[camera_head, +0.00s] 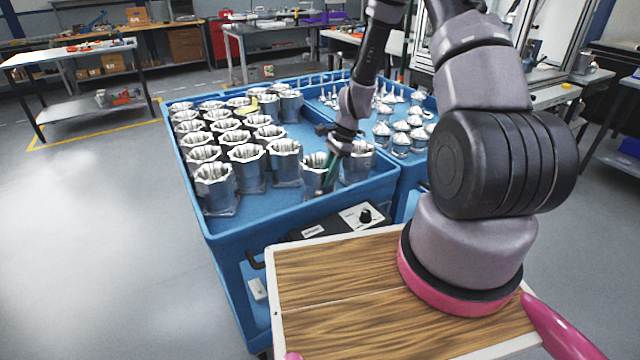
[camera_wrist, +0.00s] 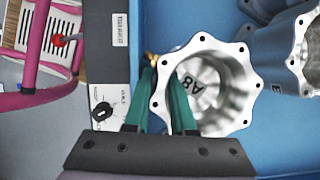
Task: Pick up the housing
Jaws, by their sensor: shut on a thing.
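The housing (camera_head: 313,180) is a silvery, open-topped metal part with a scalloped rim, in the near row of the blue cart. In the wrist view, the housing (camera_wrist: 240,75) shows its hollow inside, marked "A8". My gripper (camera_head: 331,168) reaches down to it from above. In the wrist view, my gripper (camera_wrist: 162,88) has two green fingers, one outside the rim and one inside the opening. It is shut on the housing wall between them. The arm and fingers hide part of the housing. I cannot tell whether its base touches the cart.
Another housing (camera_head: 357,163) stands close on the right, and several more (camera_head: 229,140) fill the left of the blue cart (camera_head: 270,213). A yellow object (camera_head: 252,105) lies on the far ones. A control box (camera_head: 340,220) sits at the cart's near edge. Smaller metal parts (camera_head: 400,130) are at right.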

